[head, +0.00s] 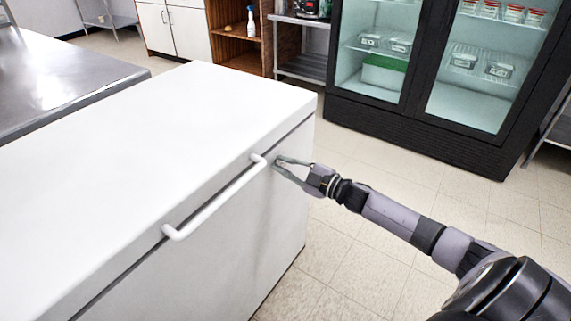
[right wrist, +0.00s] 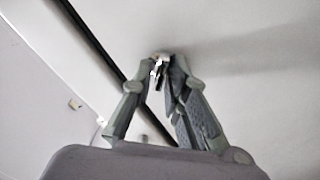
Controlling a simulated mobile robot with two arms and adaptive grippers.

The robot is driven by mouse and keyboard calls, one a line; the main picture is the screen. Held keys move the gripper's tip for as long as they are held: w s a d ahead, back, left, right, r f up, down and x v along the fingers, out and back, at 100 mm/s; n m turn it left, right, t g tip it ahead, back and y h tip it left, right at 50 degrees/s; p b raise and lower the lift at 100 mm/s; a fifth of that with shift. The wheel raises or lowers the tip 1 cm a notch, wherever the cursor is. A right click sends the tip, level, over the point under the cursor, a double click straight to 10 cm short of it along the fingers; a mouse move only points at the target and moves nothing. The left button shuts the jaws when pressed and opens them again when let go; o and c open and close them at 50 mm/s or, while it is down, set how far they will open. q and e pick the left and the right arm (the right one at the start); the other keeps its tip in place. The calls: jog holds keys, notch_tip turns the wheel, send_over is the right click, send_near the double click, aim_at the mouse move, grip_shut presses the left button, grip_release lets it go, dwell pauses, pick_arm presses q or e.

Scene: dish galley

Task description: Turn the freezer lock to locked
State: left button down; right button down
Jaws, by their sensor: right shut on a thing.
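The white chest freezer (head: 150,130) fills the left of the head view, its lid down. A white bar handle (head: 215,200) runs along its front. My right gripper (head: 277,162) reaches the freezer front just right of the handle's far end, below the lid seam. In the right wrist view the right gripper (right wrist: 160,68) is shut on the small metallic freezer lock (right wrist: 158,66) at the white front face. The fingers cover much of the lock, and I cannot tell which way it is turned. My left gripper is not in view.
A steel table (head: 60,75) stands behind the freezer at the left. A black glass-door fridge (head: 420,120) with containers stands at the back right. A spray bottle (head: 251,22) is on a wooden shelf. Tiled floor (head: 370,260) is clear right of the freezer.

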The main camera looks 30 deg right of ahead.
jog(key=shift+n, duration=0.9)
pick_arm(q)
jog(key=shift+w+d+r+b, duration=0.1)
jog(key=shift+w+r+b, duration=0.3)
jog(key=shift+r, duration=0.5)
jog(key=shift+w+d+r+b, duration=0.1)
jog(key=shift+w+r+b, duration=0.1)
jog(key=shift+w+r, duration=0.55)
pick_arm(e)
jog(key=shift+a+f+n, duration=0.1)
jog(key=shift+n, duration=1.55)
jog(key=shift+f+n, duration=0.1)
jog(key=shift+n, duration=1.55)
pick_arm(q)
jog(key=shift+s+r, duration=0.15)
pick_arm(e)
jog(key=c, duration=1.7)
grip_release()
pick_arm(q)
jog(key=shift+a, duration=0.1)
pick_arm(e)
jog(key=shift+s, duration=0.1)
